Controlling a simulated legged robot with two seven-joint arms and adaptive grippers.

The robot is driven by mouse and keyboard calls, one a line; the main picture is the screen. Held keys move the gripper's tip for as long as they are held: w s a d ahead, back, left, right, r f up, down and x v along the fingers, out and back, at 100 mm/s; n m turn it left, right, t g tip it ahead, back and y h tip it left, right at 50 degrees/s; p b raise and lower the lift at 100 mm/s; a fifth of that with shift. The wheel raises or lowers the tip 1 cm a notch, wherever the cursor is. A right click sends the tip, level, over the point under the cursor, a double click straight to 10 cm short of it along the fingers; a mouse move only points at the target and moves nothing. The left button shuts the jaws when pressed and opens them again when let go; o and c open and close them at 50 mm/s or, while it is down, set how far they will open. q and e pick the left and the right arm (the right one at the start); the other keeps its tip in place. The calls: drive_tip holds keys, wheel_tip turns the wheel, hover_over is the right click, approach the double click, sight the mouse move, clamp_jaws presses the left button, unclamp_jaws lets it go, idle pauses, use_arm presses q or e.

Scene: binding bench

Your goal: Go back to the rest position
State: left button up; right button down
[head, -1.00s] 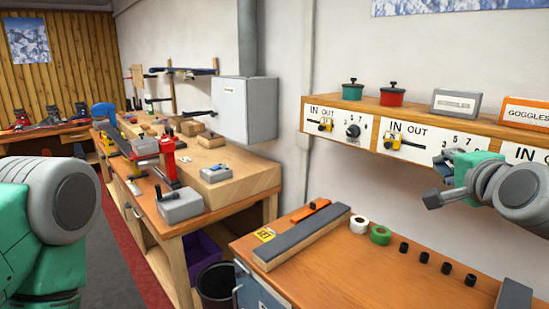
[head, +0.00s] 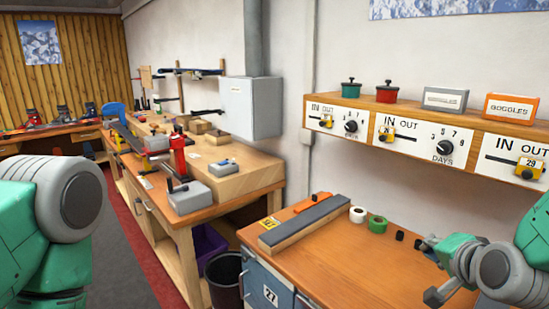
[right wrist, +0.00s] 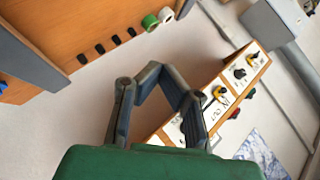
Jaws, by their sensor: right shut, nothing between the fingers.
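My right gripper (head: 440,268) is low at the right of the head view, in front of the right part of the near bench (head: 335,262). In the right wrist view its fingers (right wrist: 158,74) bend together at the tips and hold nothing. It is apart from the shelf with slider panels (head: 410,145). On my left side only a green and grey arm link shows; the left gripper is out of view.
The shelf carries a green pot (head: 350,88), a red pot (head: 387,92), a grey box (head: 445,99) and an orange goggles box (head: 511,107). A long dark-topped block (head: 303,222) and tape rolls (head: 377,224) lie on the bench. A bin (head: 224,281) stands left.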

drive_tip(key=s+a+f+n+g, duration=0.1)
drive_tip(key=s+f+n+g, duration=0.2)
drive_tip(key=s+f, duration=0.55)
drive_tip(key=s+f+n+g, duration=0.3)
drive_tip(key=s+f, duration=0.2)
drive_tip(key=f, duration=0.7)
drive_tip(key=s+a+f+n+g, duration=0.1)
drive_tip(key=s+f+n+g, duration=0.3)
drive_tip(key=s, duration=0.6)
drive_tip(key=s+f+n+g, duration=0.1)
drive_tip(key=s+f+g, duration=0.1)
drive_tip(key=s+f, duration=0.5)
wheel_tip(320, 180, down, 10)
drive_tip(key=a+n+b, duration=0.1)
drive_tip(key=b, duration=1.1)
drive_tip(key=shift+s+n+t, duration=0.4)
